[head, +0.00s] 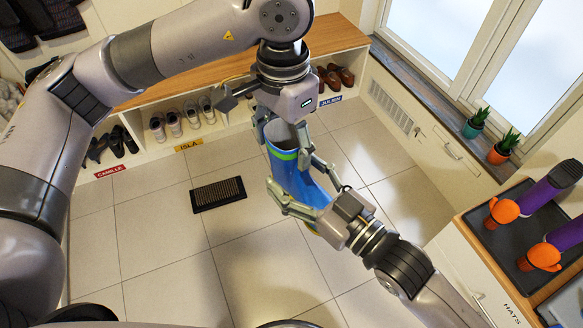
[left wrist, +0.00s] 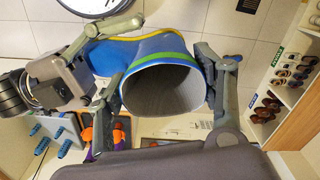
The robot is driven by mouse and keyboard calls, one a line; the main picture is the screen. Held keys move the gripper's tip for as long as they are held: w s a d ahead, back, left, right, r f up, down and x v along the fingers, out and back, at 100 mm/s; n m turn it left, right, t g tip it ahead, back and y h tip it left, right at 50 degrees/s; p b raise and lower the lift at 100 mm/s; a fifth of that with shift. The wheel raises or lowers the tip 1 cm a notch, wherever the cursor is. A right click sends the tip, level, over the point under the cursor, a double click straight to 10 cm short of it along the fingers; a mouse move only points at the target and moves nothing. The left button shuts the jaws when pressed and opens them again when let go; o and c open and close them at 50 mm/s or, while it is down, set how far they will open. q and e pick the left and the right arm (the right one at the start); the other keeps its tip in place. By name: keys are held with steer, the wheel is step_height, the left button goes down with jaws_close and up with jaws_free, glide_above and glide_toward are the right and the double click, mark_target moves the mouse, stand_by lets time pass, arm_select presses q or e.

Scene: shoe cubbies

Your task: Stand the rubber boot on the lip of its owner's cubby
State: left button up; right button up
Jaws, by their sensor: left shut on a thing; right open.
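The blue rubber boot (head: 285,172) has a green band near its top and a yellow sole edge. It hangs in the air, opening up. My left gripper (head: 284,140) is shut on its upper shaft from above; in the left wrist view its fingers flank the boot's opening (left wrist: 160,92). My right gripper (head: 297,184) is open, its fingers around the boot's lower part; whether they touch is unclear. It also shows in the left wrist view (left wrist: 98,50). The cubby bench (head: 225,78) carries labels CAMILLE (head: 109,171), ISLA (head: 188,146) and JULIEN (head: 330,100).
Dark shoes, pale sneakers (head: 174,123) and brown shoes (head: 340,75) sit in the cubbies. A dark doormat (head: 218,194) lies on the tiled floor. Potted plants (head: 503,150) stand on the right windowsill. A cabinet at right bears a dark tray (head: 522,232) with purple-and-orange items.

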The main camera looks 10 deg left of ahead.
steer(key=shift+x, duration=0.8)
arm_select(q)
steer(key=shift+d, duration=0.1)
steer(key=shift+s+r, duration=0.1)
arm_select(e)
steer(key=c, duration=0.7)
steer(key=shift+s+a, duration=0.1)
steer(key=c, duration=0.8)
arm_select(q)
steer(key=o, duration=1.1)
arm_select(e)
jaws_close()
arm_select(q)
steer(key=o, duration=0.5)
